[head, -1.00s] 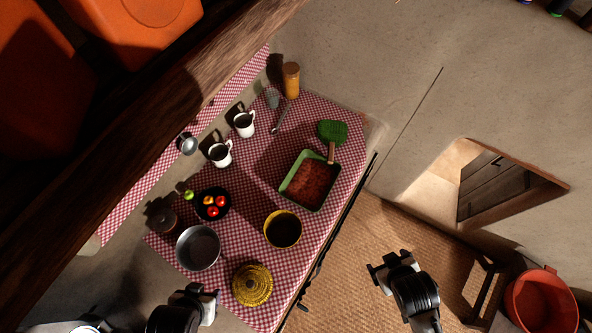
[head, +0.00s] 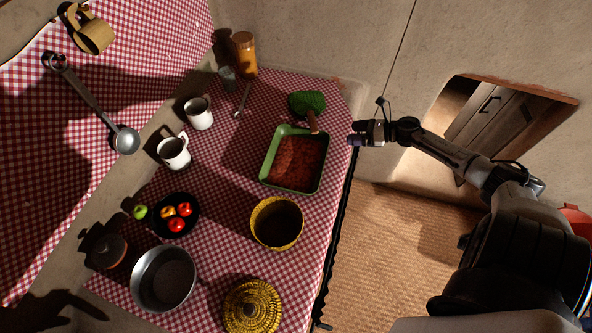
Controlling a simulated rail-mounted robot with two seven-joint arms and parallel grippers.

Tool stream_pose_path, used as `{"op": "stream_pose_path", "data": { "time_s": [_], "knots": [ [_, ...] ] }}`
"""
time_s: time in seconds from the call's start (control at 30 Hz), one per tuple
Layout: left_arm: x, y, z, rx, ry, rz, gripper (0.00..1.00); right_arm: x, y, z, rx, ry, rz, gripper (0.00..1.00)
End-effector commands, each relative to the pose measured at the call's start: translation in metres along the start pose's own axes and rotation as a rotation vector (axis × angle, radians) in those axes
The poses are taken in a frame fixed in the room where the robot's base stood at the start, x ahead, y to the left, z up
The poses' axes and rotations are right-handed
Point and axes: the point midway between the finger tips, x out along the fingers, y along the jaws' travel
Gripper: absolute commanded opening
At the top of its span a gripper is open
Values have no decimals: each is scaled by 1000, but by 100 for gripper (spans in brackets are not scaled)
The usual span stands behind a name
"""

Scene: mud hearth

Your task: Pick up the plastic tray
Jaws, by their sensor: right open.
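The plastic tray (head: 265,173) is a green rectangular tray with a reddish-brown filling or inner surface. It lies on the checkered cloth near the right side of the table. A green-headed tool (head: 307,102) has its wooden handle reaching over the tray's far edge. My right gripper (head: 353,133) is open and empty, to the right of the tray's far right corner and apart from it, near the table's edge. My left gripper is not in view.
A yellow woven basket (head: 257,225) stands just in front of the tray, with a yellow woven lid (head: 252,306) nearer. A metal pot (head: 138,290), a black plate of fruit (head: 188,228) and two white mugs (head: 173,152) stand to the left. A dark rail runs along the table's right edge.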

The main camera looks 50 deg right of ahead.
Motion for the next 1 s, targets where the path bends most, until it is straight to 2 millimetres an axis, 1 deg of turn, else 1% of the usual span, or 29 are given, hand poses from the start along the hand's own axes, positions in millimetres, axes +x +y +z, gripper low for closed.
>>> {"op": "stream_pose_path", "data": {
  "time_s": [0.03, 0.13, 0.23, 0.5, 0.6, 0.7, 0.93, 1.0],
  "knots": [
    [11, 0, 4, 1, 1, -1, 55, -2, -9, -6, -44, 21, 18, 89],
    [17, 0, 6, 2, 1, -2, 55, -7, -15, -8, -100, 50, 49, 89],
    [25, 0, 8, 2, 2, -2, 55, -2, -18, -11, -128, 63, 66, 89],
    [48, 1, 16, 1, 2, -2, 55, 42, -16, -14, -138, 67, 72, 89],
    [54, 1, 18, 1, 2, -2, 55, 55, -14, -14, -135, 66, 71, 89],
    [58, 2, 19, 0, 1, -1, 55, 64, -13, -14, -135, 67, 71, 89],
    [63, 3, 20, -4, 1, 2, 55, 74, -12, -15, -134, 67, 70, 89],
    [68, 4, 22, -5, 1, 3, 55, 82, -12, -16, -135, 66, 72, 89]
  ]
}}
